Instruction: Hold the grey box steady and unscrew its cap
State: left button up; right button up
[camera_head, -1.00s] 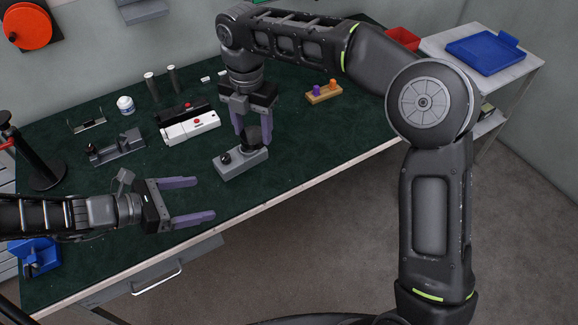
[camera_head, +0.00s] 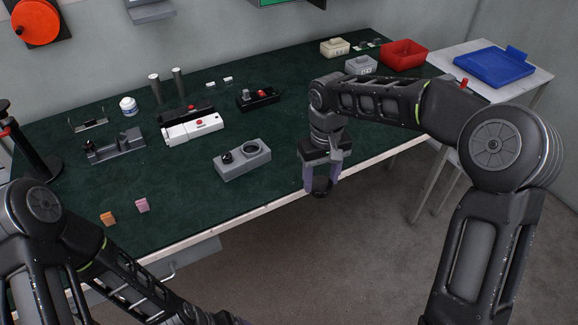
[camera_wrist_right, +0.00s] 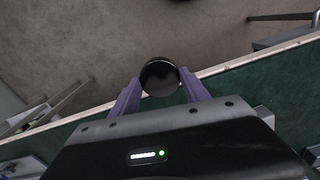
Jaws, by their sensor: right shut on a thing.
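The grey box (camera_head: 236,168) stands on the green table. A black knob (camera_head: 226,158) is on its left part, and a round opening with a dark rim (camera_head: 250,149) is on its right part, with no cap on it. My right gripper (camera_head: 320,188) is shut on the round black cap (camera_wrist_right: 160,76), right of the box and apart from it, by the table's front edge. The cap shows between the purple fingers in the wrist view. My left arm (camera_head: 110,265) is at the lower left, away from the box; its fingers are out of view.
A white device (camera_head: 192,131), a black device (camera_head: 258,97) and a grey fixture (camera_head: 115,148) stand behind the box. Small orange (camera_head: 108,218) and pink (camera_head: 142,205) blocks lie at the front left. A red bin (camera_head: 404,55) is at the back right. Table around the box is clear.

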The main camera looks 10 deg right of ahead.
aim_at(252, 154)
jog(key=i+l, duration=0.1)
jog(key=l, duration=1.05)
jog(key=u, duration=1.25)
jog(key=i, duration=0.5)
